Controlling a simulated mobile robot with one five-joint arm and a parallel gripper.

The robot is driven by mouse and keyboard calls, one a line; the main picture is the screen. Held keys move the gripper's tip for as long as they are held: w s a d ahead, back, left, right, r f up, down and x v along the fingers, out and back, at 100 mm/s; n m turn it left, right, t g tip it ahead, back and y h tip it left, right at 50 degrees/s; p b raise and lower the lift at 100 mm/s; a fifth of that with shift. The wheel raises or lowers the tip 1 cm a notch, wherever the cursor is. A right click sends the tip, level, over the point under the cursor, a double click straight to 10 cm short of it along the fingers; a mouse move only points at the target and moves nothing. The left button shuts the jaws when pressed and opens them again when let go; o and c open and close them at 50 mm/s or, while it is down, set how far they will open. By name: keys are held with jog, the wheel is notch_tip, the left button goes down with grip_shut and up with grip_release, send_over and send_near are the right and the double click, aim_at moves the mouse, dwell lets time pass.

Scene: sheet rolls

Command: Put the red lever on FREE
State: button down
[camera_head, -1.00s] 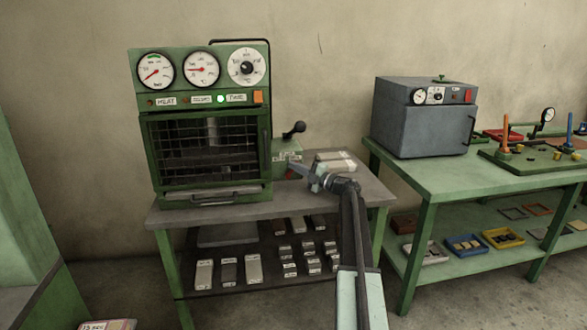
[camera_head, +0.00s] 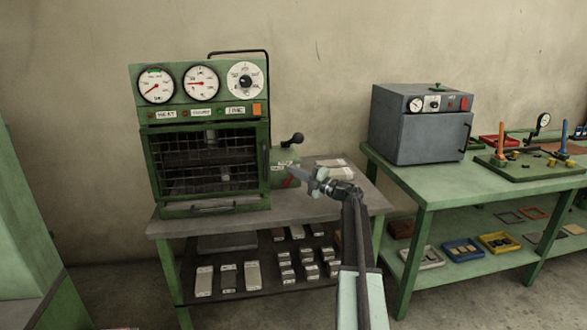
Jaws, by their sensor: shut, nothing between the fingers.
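The red lever (camera_head: 288,183) is a small red bar on the front of the green box (camera_head: 285,158) at the right side of the green press (camera_head: 207,208). It slants, its upper end to the right. A pale label sits just above it, too small to read, so I cannot tell which position the lever is on. My gripper (camera_head: 291,171) is shut and empty. Its fingertips point left and overlap the label area just above the lever in the picture. I cannot tell whether they touch the lever.
A black-knobbed handle (camera_head: 293,139) rises from the green box. The grey bench top (camera_head: 235,222) has pale blocks (camera_head: 334,171) behind my gripper. Labelled metal blocks (camera_head: 253,275) lie on the lower shelf. A grey oven (camera_head: 420,130) stands on the green table at right.

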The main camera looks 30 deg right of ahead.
jog(key=s+a+r, duration=0.1)
jog(key=s+a, duration=0.4)
jog(key=s, duration=0.5)
jog(key=shift+s+a+p, duration=0.2)
jog(key=shift+p, duration=0.25)
